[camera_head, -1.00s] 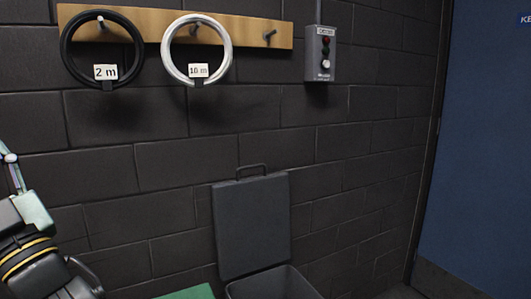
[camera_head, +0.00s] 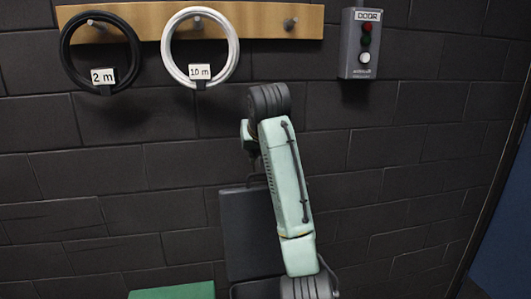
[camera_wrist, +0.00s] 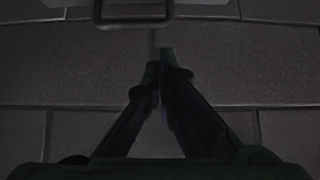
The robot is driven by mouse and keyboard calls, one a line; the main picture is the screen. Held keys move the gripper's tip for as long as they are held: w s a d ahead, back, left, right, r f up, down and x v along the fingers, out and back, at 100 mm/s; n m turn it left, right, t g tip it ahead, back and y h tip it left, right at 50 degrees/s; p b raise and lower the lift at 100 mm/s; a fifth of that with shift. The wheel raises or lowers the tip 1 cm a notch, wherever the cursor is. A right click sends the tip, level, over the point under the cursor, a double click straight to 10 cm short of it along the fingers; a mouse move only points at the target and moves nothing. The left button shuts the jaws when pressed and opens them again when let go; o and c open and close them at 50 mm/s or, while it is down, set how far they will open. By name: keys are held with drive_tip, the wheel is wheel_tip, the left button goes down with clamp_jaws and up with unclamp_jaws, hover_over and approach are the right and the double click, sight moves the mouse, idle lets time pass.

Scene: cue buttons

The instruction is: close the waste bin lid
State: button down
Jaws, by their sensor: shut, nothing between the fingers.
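The waste bin lid (camera_head: 248,235) is a dark grey panel standing raised against the wall, partly hidden behind my arm. Its bin (camera_head: 252,291) shows only as a strip at the bottom edge. The lid's handle (camera_wrist: 135,22) is a dark loop at the top of the wrist view, with a paler surface behind it that looks like the lid. My gripper (camera_wrist: 161,58) is shut and empty, its fingertips close to the handle in the picture. I cannot tell whether they touch it. In the head view I cannot make out the fingers.
The dark block wall (camera_head: 110,190) stands close behind. A wooden rail (camera_head: 260,18) holds a black hose ring (camera_head: 70,70) and a white one (camera_head: 200,86). A door button box (camera_head: 361,45) is at upper right. A green surface (camera_head: 172,292) lies at lower left.

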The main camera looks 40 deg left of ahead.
drive_tip(key=p+x, duration=0.2)
drive_tip(key=x, duration=0.7)
drive_tip(key=shift+s+a+p, duration=0.1)
drive_tip(key=shift+s+p, duration=0.05)
drive_tip(key=shift+p, duration=0.2)
drive_tip(key=shift+f, duration=0.1)
